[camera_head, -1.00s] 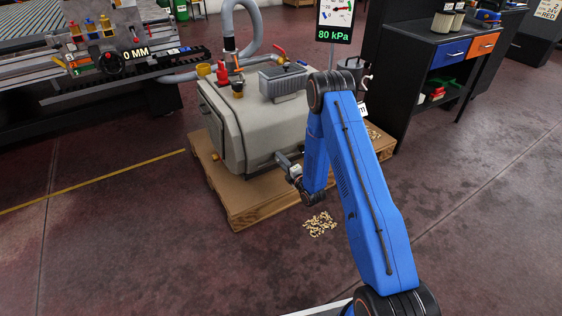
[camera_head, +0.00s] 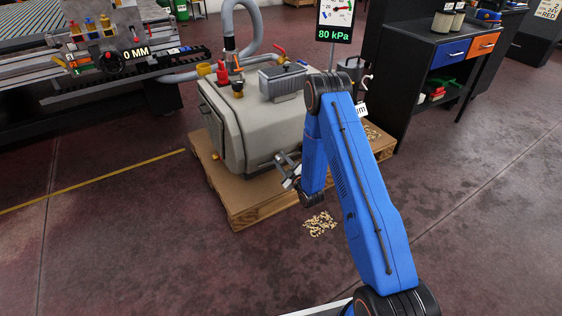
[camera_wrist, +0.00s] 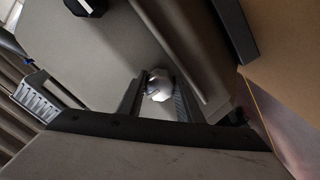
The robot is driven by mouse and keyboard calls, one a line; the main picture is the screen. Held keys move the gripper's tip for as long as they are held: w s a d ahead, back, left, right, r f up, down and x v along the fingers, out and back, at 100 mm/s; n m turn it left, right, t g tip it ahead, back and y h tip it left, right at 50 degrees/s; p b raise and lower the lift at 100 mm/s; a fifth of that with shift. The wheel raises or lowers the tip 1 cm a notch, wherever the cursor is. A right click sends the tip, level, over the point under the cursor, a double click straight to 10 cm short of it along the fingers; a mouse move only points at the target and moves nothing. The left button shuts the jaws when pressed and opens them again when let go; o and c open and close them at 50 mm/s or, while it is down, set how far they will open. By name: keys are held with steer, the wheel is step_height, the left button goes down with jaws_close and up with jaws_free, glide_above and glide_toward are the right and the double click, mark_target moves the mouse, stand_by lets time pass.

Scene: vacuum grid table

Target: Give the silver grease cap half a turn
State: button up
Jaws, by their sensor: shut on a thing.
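The silver grease cap (camera_wrist: 158,85) is a small, round, shiny cap on the side of the beige pump housing in the wrist view. My gripper (camera_wrist: 157,97) is shut on it, with a dark finger on either side. In the head view my gripper (camera_head: 287,168) is at the lower right side of the pump (camera_head: 252,125), and the cap is too hidden there to make out. The wrist view is tilted against the pump's faces.
The pump stands on a wooden pallet (camera_head: 245,212) with a little floor clutter (camera_head: 320,223) in front. A black workbench (camera_head: 425,70) is at the right. A pressure display (camera_head: 334,34) stands behind my arm.

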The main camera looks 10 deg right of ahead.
steer(key=m, duration=0.4)
steer(key=shift+s+f+m, duration=0.1)
steer(key=shift+m, duration=0.3)
steer(key=m, duration=0.4)
steer(key=shift+m+h, duration=0.3)
steer(key=shift+m, duration=0.1)
steer(key=m, duration=0.4)
steer(key=shift+a+m, duration=0.1)
steer(key=shift+m, duration=2)
steer(key=o, duration=1)
steer(key=shift+o, duration=0.2)
steer(key=shift+s, duration=0.1)
